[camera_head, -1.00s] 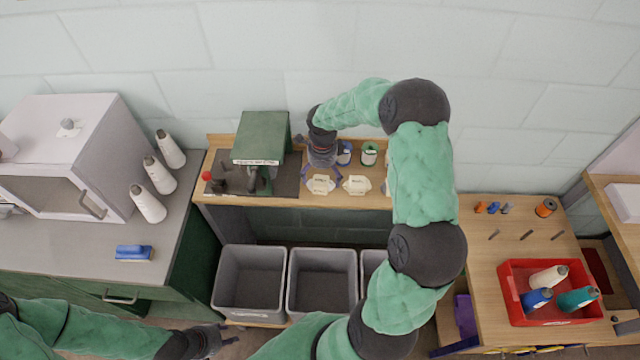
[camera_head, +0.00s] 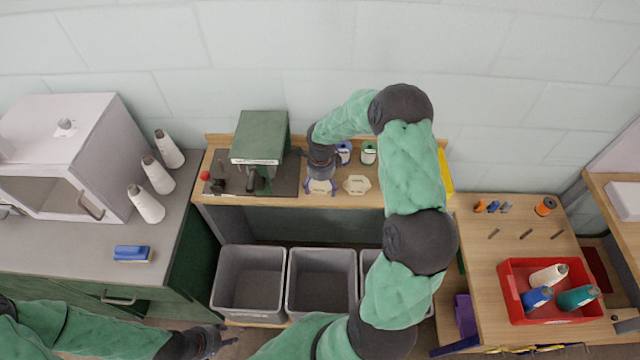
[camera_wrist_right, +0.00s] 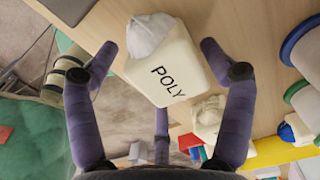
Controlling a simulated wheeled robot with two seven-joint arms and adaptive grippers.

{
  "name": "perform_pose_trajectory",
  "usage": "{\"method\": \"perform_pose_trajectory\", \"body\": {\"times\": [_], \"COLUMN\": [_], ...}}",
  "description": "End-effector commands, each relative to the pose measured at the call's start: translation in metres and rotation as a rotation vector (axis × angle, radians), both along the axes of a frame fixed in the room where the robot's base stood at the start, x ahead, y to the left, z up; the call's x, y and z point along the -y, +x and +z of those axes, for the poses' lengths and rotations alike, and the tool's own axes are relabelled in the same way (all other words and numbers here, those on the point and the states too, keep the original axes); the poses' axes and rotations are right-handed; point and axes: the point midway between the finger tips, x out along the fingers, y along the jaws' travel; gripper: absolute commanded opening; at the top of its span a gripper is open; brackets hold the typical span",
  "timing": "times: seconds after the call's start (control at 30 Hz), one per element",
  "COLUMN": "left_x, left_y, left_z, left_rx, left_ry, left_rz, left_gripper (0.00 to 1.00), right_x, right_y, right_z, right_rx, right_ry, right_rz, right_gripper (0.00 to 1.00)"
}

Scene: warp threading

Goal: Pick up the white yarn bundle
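A cream block marked POLY (camera_wrist_right: 168,72) stands on the wooden bench in the right wrist view, with a crumpled white bundle (camera_wrist_right: 150,32) on its top. In the head view this item (camera_head: 320,187) sits on the middle bench under my right gripper (camera_head: 321,180). In the right wrist view my right gripper (camera_wrist_right: 157,62) is open, its purple fingers spread around the block with visible gaps. A second pale bundle (camera_head: 357,185) sits just to its right; it also shows in the wrist view (camera_wrist_right: 208,115). My left gripper (camera_head: 212,341) hangs low at the left, its fingers too small to judge.
A green machine (camera_head: 262,138) stands left of my right gripper. Blue (camera_head: 344,153) and green (camera_head: 368,153) spools stand behind. Grey bins (camera_head: 250,282) lie below the bench. White cones (camera_head: 157,175) stand on the left counter. A red tray (camera_head: 549,300) is at right.

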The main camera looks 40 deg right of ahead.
Motion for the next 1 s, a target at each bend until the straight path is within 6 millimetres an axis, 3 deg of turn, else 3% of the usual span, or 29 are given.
{"method": "perform_pose_trajectory", "body": {"times": [0.1, 0.57, 0.83, 1.0], "left_x": [0.000, 0.000, 0.000, 0.000], "left_y": [0.000, 0.000, 0.000, 0.000], "left_z": [0.000, 0.000, 0.002, 0.004], "left_rx": [0.000, 0.000, 0.000, 0.000], "left_ry": [0.000, 0.000, 0.000, 0.000], "left_rz": [0.000, 0.000, 0.000, 0.000], "left_gripper": [0.40, 0.40, 0.40, 0.40], "right_x": [0.000, 0.000, 0.000, -0.008], "right_y": [0.000, 0.000, 0.001, -0.014], "right_z": [0.000, 0.003, 0.033, 0.052], "right_rx": [0.000, 0.000, 0.003, 0.002], "right_ry": [0.000, 0.000, -0.001, -0.001], "right_rz": [0.000, 0.000, 0.000, 0.001], "right_gripper": [0.47, 0.46, 0.46, 0.46]}}
